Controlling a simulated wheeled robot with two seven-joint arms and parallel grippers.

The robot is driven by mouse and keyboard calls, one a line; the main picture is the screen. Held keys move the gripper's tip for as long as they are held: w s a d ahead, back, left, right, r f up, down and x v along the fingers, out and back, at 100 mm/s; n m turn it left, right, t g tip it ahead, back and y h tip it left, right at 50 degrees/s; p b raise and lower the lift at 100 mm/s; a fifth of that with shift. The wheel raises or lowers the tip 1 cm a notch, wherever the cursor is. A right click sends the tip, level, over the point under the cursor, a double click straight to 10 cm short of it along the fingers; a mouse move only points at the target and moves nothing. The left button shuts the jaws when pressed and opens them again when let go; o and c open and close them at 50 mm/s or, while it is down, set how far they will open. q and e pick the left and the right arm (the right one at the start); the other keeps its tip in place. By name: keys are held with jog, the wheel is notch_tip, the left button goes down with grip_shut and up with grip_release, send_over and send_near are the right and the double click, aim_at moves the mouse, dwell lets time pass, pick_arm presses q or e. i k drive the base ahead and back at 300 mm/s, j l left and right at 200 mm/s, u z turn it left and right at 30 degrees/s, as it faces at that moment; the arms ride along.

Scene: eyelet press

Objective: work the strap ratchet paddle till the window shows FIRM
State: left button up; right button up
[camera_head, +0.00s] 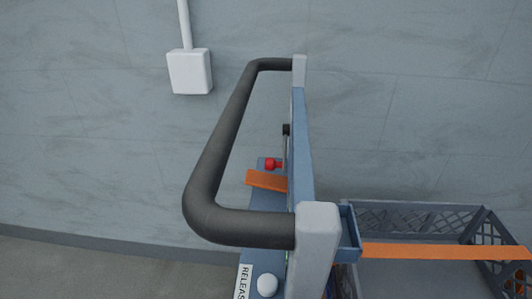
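A blue upright frame (303,150) with pale grey end blocks stands in the middle, seen nearly edge-on. A thick dark handle bar (215,150) loops out from it to the left; I cannot tell whether it is the ratchet paddle. An orange strap (430,251) runs right from the frame, and a short orange piece (265,180) shows on its left. No window or FIRM reading can be made out. Neither gripper is in view.
A grey lattice-sided crate (408,213) stands at the right, with the strap passing across it. A small red part (271,163) sits behind the short orange piece. A white box (190,72) is on the grey wall. The floor at lower left is clear.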

aim_at(264, 181)
jog(key=i+j+z, duration=0.1)
jog(key=j+z, duration=0.4)
jog(key=k+j+z, duration=0.1)
jog(key=j+z, duration=0.25)
jog(key=k+j+z, duration=0.15)
jog(key=j+z, duration=0.25)
jog(key=k+j+z, duration=0.15)
jog(key=j+z, duration=0.2)
jog(key=j, duration=0.1)
